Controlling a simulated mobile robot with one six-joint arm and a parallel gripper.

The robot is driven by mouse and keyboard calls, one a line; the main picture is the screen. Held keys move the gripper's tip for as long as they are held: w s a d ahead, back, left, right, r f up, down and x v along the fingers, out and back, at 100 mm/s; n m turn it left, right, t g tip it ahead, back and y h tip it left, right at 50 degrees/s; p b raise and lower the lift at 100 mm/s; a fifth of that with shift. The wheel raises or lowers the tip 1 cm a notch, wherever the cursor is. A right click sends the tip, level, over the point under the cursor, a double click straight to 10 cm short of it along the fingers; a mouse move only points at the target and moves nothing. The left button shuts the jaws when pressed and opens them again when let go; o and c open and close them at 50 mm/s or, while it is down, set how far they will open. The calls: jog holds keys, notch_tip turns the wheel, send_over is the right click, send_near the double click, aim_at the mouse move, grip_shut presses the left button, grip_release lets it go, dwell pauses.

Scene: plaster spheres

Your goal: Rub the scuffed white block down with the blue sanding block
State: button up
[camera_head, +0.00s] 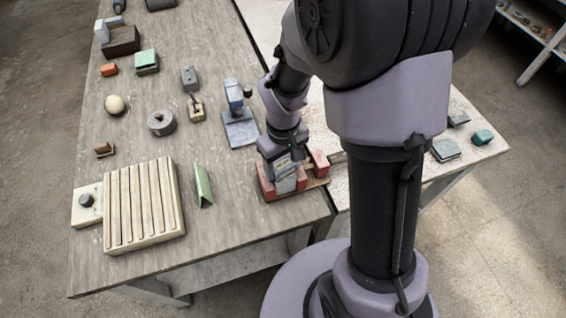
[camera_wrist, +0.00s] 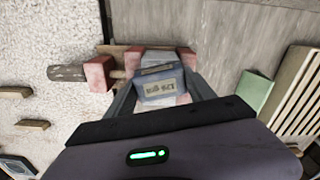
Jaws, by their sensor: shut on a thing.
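My gripper (camera_wrist: 158,95) is shut on the blue sanding block (camera_wrist: 158,84), which carries a pale label with dark print. The sanding block also shows in the head view (camera_head: 286,181), low between the gripper's fingers. A pale, speckled block (camera_wrist: 152,57), apparently the scuffed white block, lies under and beyond it between the red jaws of a vise (camera_wrist: 98,73). The sanding block hides most of it, and I cannot tell whether the two touch. In the head view the vise (camera_head: 266,187) stands near the table's front right edge, with my gripper (camera_head: 284,172) directly above.
A green wedge-shaped piece (camera_head: 203,186) and a slatted cream board (camera_head: 143,203) lie left of the vise. A blue-grey device on a plate (camera_head: 241,132) stands behind it. A speckled white tabletop (camera_head: 376,197) adjoins on the right, partly hidden by my arm.

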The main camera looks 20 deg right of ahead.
jog(key=shift+w+d+f, duration=0.1)
jog(key=shift+w+d, duration=0.15)
jog(key=shift+d, duration=0.75)
jog(key=shift+s+a, duration=0.3)
jog(key=shift+a, duration=0.75)
jog(key=shift+s+a, duration=0.25)
jog(key=shift+a, duration=0.75)
jog(key=shift+w+d, duration=0.3)
jog(key=shift+d, duration=0.75)
jog(key=shift+w+d, duration=0.25)
jog(key=shift+d, duration=0.75)
jog(key=shift+s+a, duration=0.3)
jog(key=shift+a, duration=0.75)
jog(key=shift+s+a, duration=0.25)
jog(key=shift+a, duration=0.75)
jog(key=shift+d, duration=0.1)
